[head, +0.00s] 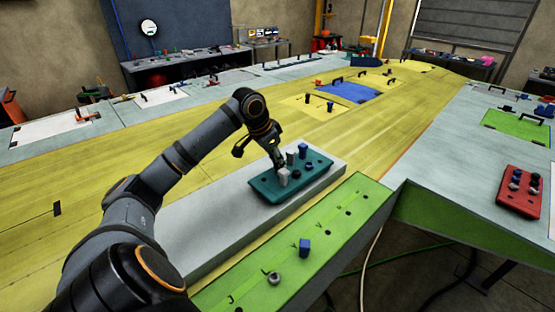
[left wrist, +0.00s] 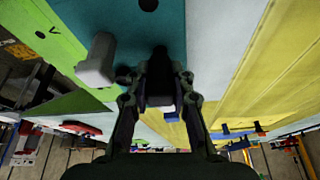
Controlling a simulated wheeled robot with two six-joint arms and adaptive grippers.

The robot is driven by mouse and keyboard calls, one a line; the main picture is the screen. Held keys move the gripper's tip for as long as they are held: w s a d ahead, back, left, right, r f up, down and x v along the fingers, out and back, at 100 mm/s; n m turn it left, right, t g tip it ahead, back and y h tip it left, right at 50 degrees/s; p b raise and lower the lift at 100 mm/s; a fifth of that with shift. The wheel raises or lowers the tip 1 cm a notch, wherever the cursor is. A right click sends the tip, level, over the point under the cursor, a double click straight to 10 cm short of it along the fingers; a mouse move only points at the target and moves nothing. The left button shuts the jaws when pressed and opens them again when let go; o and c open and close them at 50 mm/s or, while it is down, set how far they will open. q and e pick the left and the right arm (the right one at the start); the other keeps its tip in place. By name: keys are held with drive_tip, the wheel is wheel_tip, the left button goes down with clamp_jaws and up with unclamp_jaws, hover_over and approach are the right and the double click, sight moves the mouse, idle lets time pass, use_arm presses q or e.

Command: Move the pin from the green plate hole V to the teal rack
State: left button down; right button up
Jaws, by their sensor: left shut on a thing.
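The teal rack (head: 262,187) lies on a pale grey slab and holds several pins: a light grey one (head: 283,178), a blue one (head: 303,151) and dark ones. The green plate (head: 322,234) lies in front of the rack. In the left wrist view its open hole V (left wrist: 40,35) is empty. My right gripper is out of view.
A blue pin (head: 304,247) and a grey round pin (head: 273,278) stand on the green plate. A light grey pin (left wrist: 98,62) stands close beside my left fingers. A red rack (head: 518,192) with pins lies at far right. The yellow wing skin behind the rack is mostly clear.

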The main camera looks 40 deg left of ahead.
use_arm(q)
drive_tip(key=shift+f+b, duration=0.3)
drive_tip(key=shift+f, duration=0.35)
drive_tip(key=c, duration=1.1)
unclamp_jaws()
drive_tip(key=shift+r, duration=0.2)
drive_tip(key=v, duration=0.7)
drive_tip(key=shift+s, duration=0.1)
